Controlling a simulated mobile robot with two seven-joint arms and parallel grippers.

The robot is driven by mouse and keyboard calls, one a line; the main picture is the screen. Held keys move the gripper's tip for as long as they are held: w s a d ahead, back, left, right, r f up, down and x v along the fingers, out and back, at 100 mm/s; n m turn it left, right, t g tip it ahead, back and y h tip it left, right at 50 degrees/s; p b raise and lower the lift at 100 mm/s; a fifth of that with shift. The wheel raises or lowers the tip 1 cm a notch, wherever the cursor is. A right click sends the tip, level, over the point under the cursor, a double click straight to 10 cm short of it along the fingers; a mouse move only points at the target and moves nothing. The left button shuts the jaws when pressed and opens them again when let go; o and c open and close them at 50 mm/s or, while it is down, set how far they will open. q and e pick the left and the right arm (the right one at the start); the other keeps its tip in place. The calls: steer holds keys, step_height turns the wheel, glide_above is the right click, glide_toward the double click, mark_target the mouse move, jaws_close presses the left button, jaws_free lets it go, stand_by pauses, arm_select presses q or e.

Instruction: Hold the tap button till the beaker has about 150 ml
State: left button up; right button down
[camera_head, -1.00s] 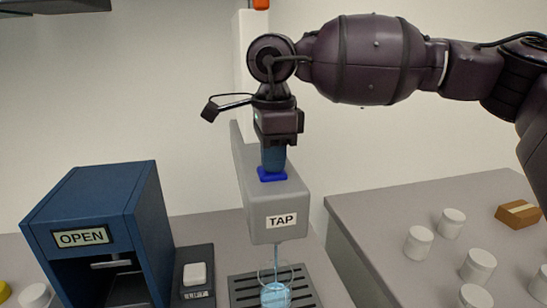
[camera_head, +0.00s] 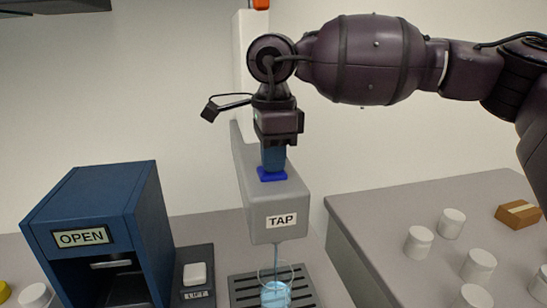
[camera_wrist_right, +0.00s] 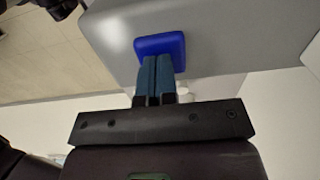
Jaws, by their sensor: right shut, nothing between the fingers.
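The grey tap housing (camera_head: 265,205), labelled TAP, stands in the middle of the head view with a blue button (camera_head: 272,175) on top. My right gripper (camera_head: 272,168) is shut and empty, pointing down with its fingertips on the button. In the right wrist view the closed fingers (camera_wrist_right: 158,62) meet the blue button (camera_wrist_right: 160,46). A thin stream (camera_head: 277,254) runs from the tap into the clear beaker (camera_head: 275,285) below. The beaker holds light blue liquid. Its graduation marks are too small to read. My left gripper is out of view.
The beaker stands on a dark slotted drip tray (camera_head: 245,287). Left of it are a blue cabinet (camera_head: 100,200) labelled OPEN and a white switch (camera_head: 194,273) labelled LIFT. Several white jars (camera_head: 418,242) and a brown box (camera_head: 520,214) stand on the right counter.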

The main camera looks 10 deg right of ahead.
steer(key=shift+s+f, duration=0.1)
steer(key=shift+f, duration=0.35)
stand_by(0.6)
stand_by(0.7)
stand_by(0.8)
steer(key=shift+r, duration=0.1)
stand_by(0.4)
steer(key=shift+r, duration=0.25)
step_height(320, 180, up, 11)
stand_by(0.5)
